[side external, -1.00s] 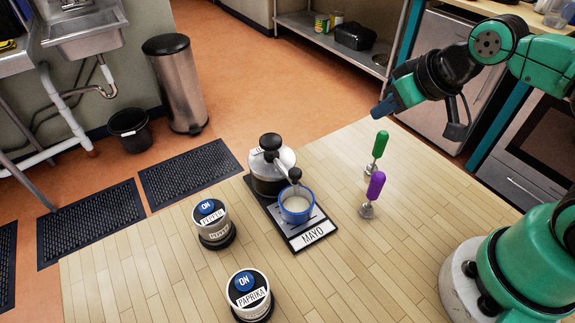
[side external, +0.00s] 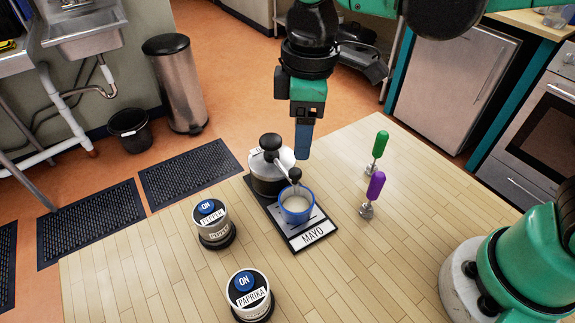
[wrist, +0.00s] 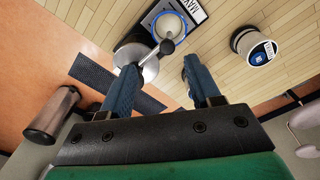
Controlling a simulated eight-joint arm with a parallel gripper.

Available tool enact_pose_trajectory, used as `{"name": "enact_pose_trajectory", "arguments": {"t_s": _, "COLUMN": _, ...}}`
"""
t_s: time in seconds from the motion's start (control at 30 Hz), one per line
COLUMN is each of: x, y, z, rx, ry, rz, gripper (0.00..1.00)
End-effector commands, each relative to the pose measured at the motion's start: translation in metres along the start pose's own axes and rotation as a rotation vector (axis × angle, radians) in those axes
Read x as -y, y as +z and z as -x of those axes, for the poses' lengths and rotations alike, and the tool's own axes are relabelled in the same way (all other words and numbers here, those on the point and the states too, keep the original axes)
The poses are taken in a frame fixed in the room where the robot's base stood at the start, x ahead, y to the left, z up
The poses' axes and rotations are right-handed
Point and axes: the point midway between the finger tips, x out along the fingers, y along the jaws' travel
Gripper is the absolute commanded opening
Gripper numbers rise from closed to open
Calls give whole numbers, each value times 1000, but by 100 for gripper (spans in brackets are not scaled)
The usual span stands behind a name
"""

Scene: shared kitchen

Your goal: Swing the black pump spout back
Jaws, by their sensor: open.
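The mayo dispenser (side external: 268,182) stands on a black base with a MAYO label. Its pump spout (side external: 282,166) has a black knob and black tip and reaches over a blue cup (side external: 296,215) with pale contents. The spout also shows in the wrist view (wrist: 167,46), pointing toward the cup (wrist: 183,14). My gripper (side external: 303,155) hangs pointing down, above and just right of the dispenser lid in the side view. In the wrist view its two fingers (wrist: 160,66) are apart, with the spout seen between and beyond them. Nothing is held; contact with the spout cannot be told.
A pepper shaker (side external: 213,225) and a paprika shaker (side external: 250,297) stand left and in front of the dispenser. The wooden table (side external: 430,205) is clear farther right.

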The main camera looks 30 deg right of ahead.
Motion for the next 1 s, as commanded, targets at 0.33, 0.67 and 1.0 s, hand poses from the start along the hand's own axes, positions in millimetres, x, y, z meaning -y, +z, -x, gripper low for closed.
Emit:
{"name": "enact_pose_trajectory", "arguments": {"t_s": 0.33, "x": 8, "y": -7, "z": -25, "rx": 37, "ry": -21, "rz": 68, "gripper": 56}}
{"name": "enact_pose_trajectory", "arguments": {"t_s": 0.67, "x": 8, "y": -6, "z": -56, "rx": 35, "ry": -20, "rz": 65, "gripper": 56}}
{"name": "enact_pose_trajectory", "arguments": {"t_s": 1.0, "x": 8, "y": -6, "z": -58, "rx": 34, "ry": -20, "rz": 65, "gripper": 45}}
